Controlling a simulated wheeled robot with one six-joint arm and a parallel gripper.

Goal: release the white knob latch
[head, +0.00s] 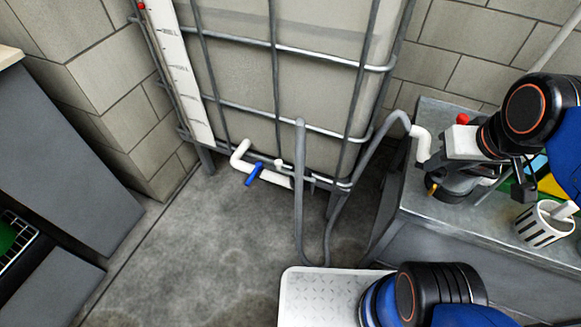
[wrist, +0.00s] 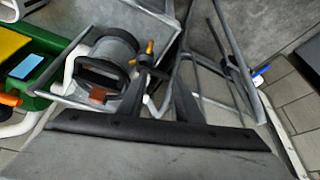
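A small white knob-like fitting (head: 278,164) stands on the white pipe (head: 240,160) at the foot of the caged tank in the head view. I cannot tell whether it is the latch. My gripper (wrist: 163,80) has its two dark fingers spread apart in the wrist view, with nothing seen between them. Beyond its left finger is a grey cylinder (wrist: 117,47) with a dark handle and a brass-coloured nozzle (wrist: 149,47). In the head view my arm partly covers this area on the bench, and the gripper's fingers are hard to make out there.
A blue valve handle (head: 254,174) sits on the white pipe. Bent grey tubing (head: 300,190) rises in front of the tank (head: 240,70). The grey bench (head: 400,205) at right carries a striped white cup (head: 545,224). The concrete floor (head: 190,250) at left is clear.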

